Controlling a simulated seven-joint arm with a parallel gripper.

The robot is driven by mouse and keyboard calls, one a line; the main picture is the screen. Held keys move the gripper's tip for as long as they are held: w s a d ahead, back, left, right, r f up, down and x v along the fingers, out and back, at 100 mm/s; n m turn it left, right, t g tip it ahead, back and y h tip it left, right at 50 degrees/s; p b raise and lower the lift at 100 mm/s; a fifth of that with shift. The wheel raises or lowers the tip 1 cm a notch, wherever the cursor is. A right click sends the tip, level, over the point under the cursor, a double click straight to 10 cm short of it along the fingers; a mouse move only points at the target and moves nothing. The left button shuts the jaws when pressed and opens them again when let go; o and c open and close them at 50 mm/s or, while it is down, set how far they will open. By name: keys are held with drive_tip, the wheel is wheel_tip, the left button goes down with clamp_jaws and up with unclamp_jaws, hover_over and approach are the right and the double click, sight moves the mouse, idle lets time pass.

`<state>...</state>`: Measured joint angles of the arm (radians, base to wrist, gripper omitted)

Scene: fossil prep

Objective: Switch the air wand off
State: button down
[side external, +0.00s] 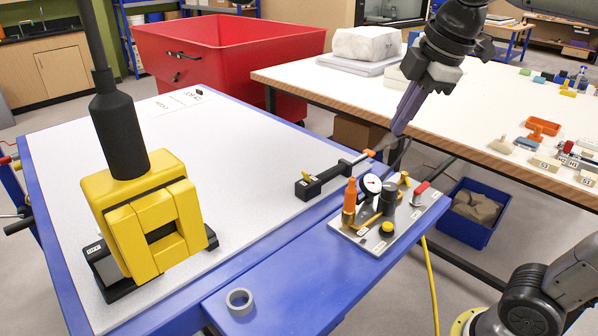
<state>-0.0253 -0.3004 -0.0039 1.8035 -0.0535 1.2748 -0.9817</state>
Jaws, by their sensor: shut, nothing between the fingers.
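My gripper (399,130) points down with its slim fingers shut and empty, above and behind the small metal plate (372,246) at the blue bench's right corner. The plate carries a round dial gauge (372,184), an orange-topped fitting (350,198), a yellow knob (386,229) and a red-handled lever (422,188). A dark bar-shaped tool (325,181) with orange parts lies left of the plate; I cannot tell whether it is the air wand. The fingertips appear apart from these parts, but the depth is hard to judge.
A large yellow block with a black column (150,215) stands at left on the white bench top (235,140). A grey ring (239,301) lies on the blue front ledge. A red bin (225,50) and a cluttered white table (470,108) stand behind.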

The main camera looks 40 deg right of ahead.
drive_tip(key=w+a+f+n+g, duration=0.15)
drive_tip(key=w+n, duration=0.35)
drive_tip(key=w, duration=1.1)
drive_tip(key=w+a+f+n+g, duration=0.1)
drive_tip(key=w+a+f+g, duration=0.1)
drive_tip(key=w+f, duration=0.7)
wheel_tip(320, 180, down, 4)
drive_tip(key=shift+r+g+h, duration=0.2)
drive_tip(key=shift+g+h, duration=0.1)
drive_tip(key=shift+g, duration=0.05)
